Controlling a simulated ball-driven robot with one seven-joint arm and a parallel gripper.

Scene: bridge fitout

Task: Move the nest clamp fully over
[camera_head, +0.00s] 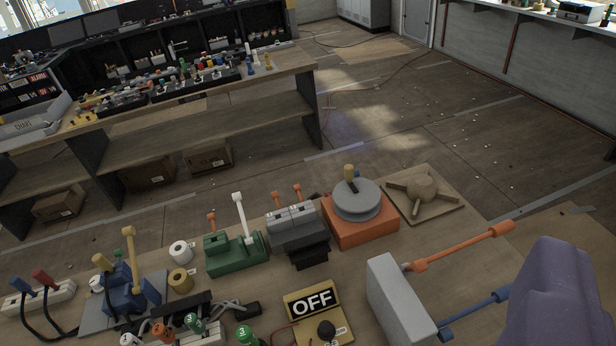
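No label marks which fixture is the nest clamp. One candidate is a blue block with tan upright levers (132,260) on a grey plate at left. Another is a green fixture (235,254) with a tall white lever (240,217) and a short orange one, left of centre. The white lever stands up, tilted slightly left. My gripper (502,262) shows at lower right, with a grey palm and one orange and one blue finger. The fingers are wide apart with nothing seen between them. It is well right of both candidates. A purple shape hides the area beside the fingertips.
Behind the green fixture's right side are a grey lever unit (297,230), an orange box with a grey drum (357,203) and a tan hub plate (425,193). A yellow OFF panel (313,302) is at front. Rolls, cables and numbered knobs crowd the front left. Open floor lies beyond.

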